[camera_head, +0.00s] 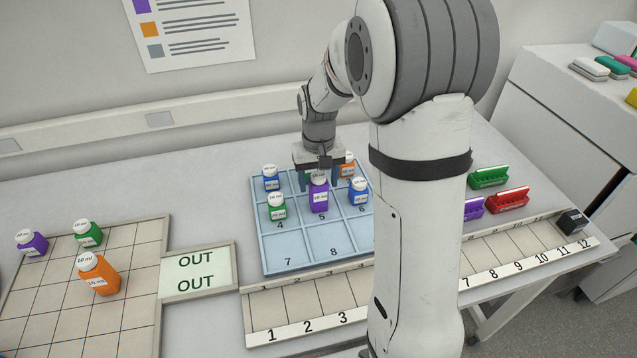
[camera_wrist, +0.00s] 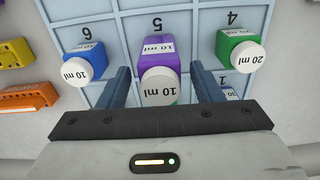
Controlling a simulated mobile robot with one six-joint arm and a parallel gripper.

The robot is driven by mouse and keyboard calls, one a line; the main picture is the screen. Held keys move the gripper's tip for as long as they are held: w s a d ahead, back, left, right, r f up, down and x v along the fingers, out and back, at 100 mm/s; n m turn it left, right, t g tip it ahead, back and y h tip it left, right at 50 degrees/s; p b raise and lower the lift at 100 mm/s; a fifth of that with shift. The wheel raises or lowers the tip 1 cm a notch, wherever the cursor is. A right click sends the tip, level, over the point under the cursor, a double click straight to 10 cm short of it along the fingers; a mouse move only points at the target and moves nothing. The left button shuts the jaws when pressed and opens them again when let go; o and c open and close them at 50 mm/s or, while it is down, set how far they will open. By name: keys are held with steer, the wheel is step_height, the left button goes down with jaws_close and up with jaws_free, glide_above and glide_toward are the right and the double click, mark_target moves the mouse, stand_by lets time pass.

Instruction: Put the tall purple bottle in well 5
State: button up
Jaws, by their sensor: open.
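The tall purple bottle (camera_head: 318,195), with a white 10 ml cap, stands upright in well 5 of the blue numbered rack (camera_head: 290,268). It also shows in the wrist view (camera_wrist: 158,52), in front of the upside-down 5. My gripper (camera_head: 318,178) is low over the rack's rear, just behind the bottle. Its jaws are open, and in the wrist view the two fingers lie to either side of the bottle, with gaps showing. Nothing is held. A sliver of green shows beside the purple bottle's cap in the wrist view; what it belongs to is hidden.
A green bottle (camera_head: 276,208) in well 4 and a blue bottle (camera_head: 358,191) in well 6 flank it. Another blue bottle (camera_head: 271,178) and an orange bottle (camera_head: 347,163) stand behind. Wells 7 and 8 are empty. An OUT tray (camera_head: 150,330) with several bottles is left.

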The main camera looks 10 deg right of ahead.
step_height(320, 180, up, 10)
steer(key=shift+f+b, duration=0.1)
steer(key=shift+b, duration=0.2)
steer(key=shift+s+r, duration=0.3)
steer(key=shift+r, duration=0.25)
steer(key=s+t, duration=0.3)
steer(key=s, duration=1.8)
steer(key=shift+f, duration=0.4)
